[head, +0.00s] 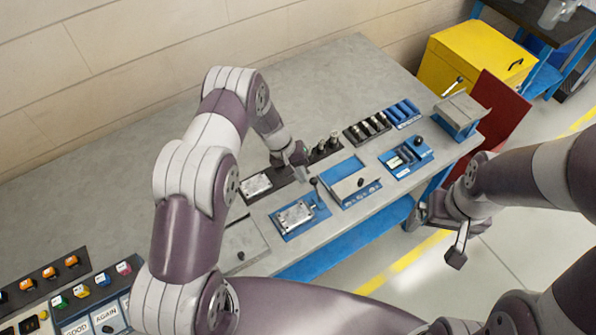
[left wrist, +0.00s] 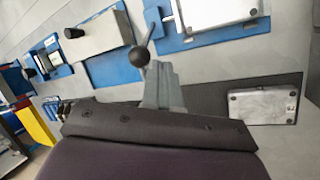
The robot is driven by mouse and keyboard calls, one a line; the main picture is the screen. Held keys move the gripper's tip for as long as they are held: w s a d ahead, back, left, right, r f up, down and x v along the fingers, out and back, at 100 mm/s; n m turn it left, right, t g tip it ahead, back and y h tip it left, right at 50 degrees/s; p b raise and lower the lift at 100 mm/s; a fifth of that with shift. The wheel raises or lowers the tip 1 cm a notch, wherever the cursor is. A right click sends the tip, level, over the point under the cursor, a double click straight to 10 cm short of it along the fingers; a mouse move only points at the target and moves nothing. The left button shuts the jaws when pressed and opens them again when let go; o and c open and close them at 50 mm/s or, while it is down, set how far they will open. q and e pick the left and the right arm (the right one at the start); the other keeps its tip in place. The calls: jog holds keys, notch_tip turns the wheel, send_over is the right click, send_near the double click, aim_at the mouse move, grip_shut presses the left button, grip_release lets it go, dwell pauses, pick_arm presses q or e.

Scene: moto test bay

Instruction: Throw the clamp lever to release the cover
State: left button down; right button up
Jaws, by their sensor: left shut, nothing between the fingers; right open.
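A lever with a black ball knob (head: 313,181) stands at the back corner of a blue fixture (head: 320,213). A silver metal cover (head: 293,216) lies on this fixture. In the left wrist view the knob (left wrist: 139,56) shows just beside my fingertips, with its thin rod leaning up toward the blue fixture (left wrist: 175,38); the cover (left wrist: 215,12) is at the top. My left gripper (head: 302,176) is shut and empty, close behind the knob; I cannot tell whether they touch. My right gripper (head: 437,236) is open and empty, beyond the table's front edge.
A second silver plate (head: 256,186) lies on a dark mat behind the fixture. A blue tray with a grey lid (head: 355,184) stands to the right, then black and blue cylinder racks (head: 367,128). Labelled button panels (head: 75,300) are at lower left.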

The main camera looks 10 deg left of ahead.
pick_arm(q)
jog(key=shift+s+d+r+y, duration=0.2)
jog(key=shift+d+r+y, duration=0.05)
jog(key=shift+y, duration=0.05)
jog(key=shift+s+d+r+t+b, duration=0.1)
jog(key=shift+s+d+t+b, duration=0.05)
jog(key=shift+t+b, duration=0.2)
jog(key=s+d+r+m+t+y+b, duration=0.1)
jog(key=s+d+t+y, duration=0.5)
jog(key=shift+r+m+t+y, duration=0.15)
jog(key=shift+m+t+y, duration=0.15)
jog(key=shift+t+y, duration=0.1)
dwell(0.4)
